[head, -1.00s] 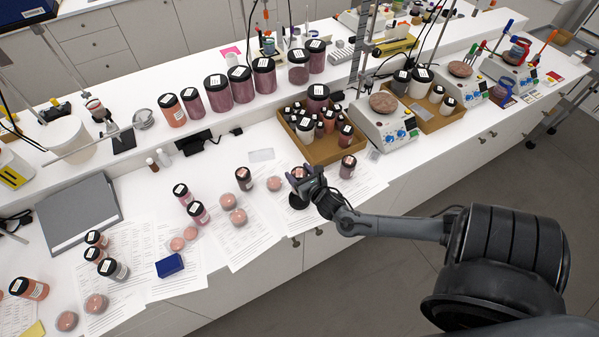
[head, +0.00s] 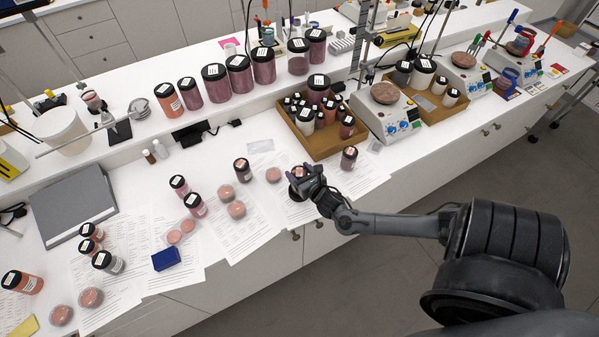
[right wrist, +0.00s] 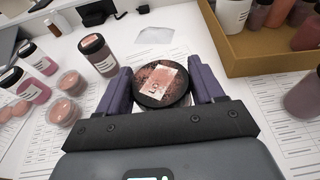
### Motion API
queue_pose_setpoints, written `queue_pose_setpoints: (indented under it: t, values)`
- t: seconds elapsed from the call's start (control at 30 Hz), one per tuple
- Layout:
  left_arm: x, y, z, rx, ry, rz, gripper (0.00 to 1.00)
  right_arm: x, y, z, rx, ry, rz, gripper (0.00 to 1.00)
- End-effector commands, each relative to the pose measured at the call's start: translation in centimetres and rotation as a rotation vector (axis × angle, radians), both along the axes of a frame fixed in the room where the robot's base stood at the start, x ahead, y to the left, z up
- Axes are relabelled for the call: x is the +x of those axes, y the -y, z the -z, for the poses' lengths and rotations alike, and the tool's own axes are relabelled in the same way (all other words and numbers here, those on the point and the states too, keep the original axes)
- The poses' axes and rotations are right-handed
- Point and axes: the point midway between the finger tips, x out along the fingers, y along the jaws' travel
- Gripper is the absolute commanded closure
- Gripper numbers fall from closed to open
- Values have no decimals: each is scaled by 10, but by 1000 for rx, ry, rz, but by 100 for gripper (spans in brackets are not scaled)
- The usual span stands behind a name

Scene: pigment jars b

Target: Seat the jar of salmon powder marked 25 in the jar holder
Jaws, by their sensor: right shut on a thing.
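My right gripper (head: 303,178) is shut on a jar with a black lid (head: 298,170) above the papers near the table's front edge. In the right wrist view the jar's round lid (right wrist: 150,94) sits between both fingers. It carries a pinkish label whose marking I cannot read surely, and reddish-brown specks show on the top. A dark round thing (head: 296,190), perhaps the jar holder, shows just below the jar in the head view, mostly hidden by the gripper. I cannot tell whether jar and holder touch. My left gripper is not in view.
A black-lidded jar (head: 349,158) stands close on the right, another (head: 241,170) on the left. Shallow round dishes (head: 236,210) of pinkish powder lie left. A cardboard-coloured tray (head: 318,153) of jars stands behind. Bare paper (head: 262,233) lies in front to the left.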

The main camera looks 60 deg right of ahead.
Motion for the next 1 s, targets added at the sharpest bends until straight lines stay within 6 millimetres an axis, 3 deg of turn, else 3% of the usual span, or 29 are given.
queue_pose_setpoints:
  t: [1.0]
  values:
    - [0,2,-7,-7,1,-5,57,0,0,-1,0,1,0,86]
